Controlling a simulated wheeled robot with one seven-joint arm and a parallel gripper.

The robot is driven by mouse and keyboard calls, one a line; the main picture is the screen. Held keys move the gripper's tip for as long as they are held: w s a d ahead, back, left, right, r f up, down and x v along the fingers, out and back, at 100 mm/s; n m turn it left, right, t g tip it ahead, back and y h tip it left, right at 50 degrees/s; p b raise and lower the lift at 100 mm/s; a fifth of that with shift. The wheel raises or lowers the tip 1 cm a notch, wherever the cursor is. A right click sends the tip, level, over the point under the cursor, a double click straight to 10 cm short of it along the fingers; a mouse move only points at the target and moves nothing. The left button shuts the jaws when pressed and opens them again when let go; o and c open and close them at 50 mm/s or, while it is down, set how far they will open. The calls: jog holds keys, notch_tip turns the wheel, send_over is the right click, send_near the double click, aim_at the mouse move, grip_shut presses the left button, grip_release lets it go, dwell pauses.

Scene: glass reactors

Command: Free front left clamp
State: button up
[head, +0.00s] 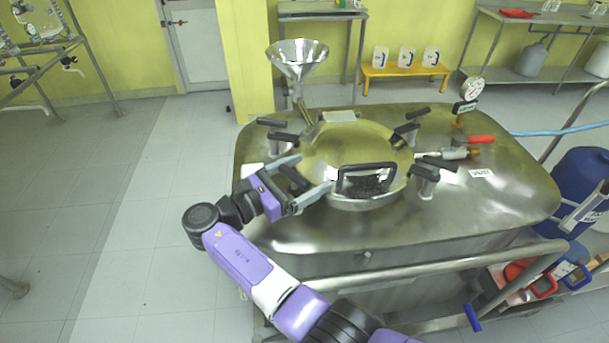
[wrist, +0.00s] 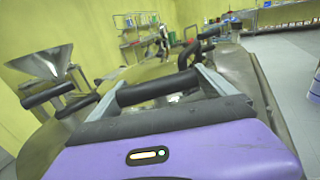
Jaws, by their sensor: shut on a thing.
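The front left clamp (head: 293,178) is at the left edge of the round reactor lid (head: 336,142) and has a black cylindrical handle. My gripper (head: 314,172) reaches it from the left, with one finger on each side of the handle. In the wrist view the black clamp handle (wrist: 158,88) lies across the space between the two grey fingers (wrist: 193,70). My gripper is shut on this handle. The lower part of the clamp is hidden by the fingers.
Other black-handled clamps stand around the lid, at the back left (head: 283,137), back right (head: 409,127) and front right (head: 428,172). A black-framed lid handle (head: 366,179) is close right of my fingers. A steel funnel (head: 298,60) rises behind. A rail (head: 430,278) runs along the front.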

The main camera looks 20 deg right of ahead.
jog(key=o, duration=1)
jog(key=shift+s+a+b, duration=0.25)
jog(key=shift+a, duration=1)
jog(key=shift+s+a+b, duration=0.2)
jog(key=shift+a+b, duration=0.05)
jog(key=shift+a, duration=1.05)
jog(key=shift+s+a+b, duration=0.25)
jog(key=shift+a, duration=1)
